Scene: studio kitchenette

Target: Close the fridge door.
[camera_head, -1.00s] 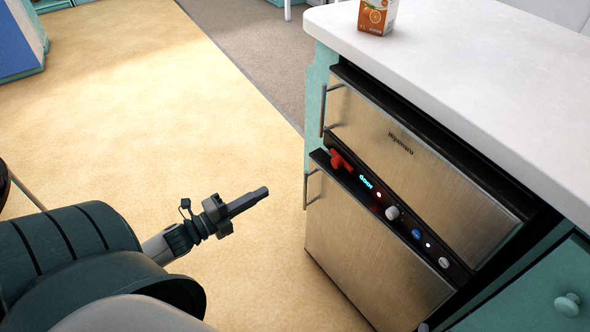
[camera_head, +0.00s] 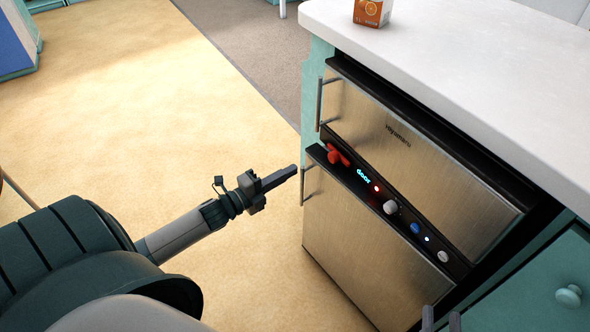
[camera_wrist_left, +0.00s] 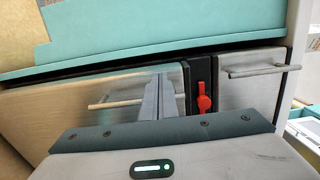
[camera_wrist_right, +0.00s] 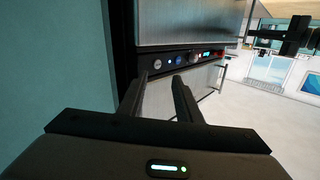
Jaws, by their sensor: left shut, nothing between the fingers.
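The steel fridge has an upper door (camera_head: 410,140) and a lower door (camera_head: 355,245), with a black control panel (camera_head: 405,215) between them. The panel's lit display seems to read "door", beside a red light. The lower door looks slightly ajar, standing out from the cabinet at its left side. Its handle (camera_head: 310,186) also shows in the left wrist view (camera_wrist_left: 115,103). My left gripper (camera_head: 295,169) is shut and empty, its tips close to that handle; contact cannot be told. My right gripper (camera_wrist_right: 158,88) is open and empty, in front of the fridge's right part.
A white countertop (camera_head: 480,85) overhangs the fridge and carries an orange juice carton (camera_head: 372,12). A teal drawer with a round knob (camera_head: 569,296) is at the right. The yellow floor (camera_head: 150,110) left of the fridge is clear.

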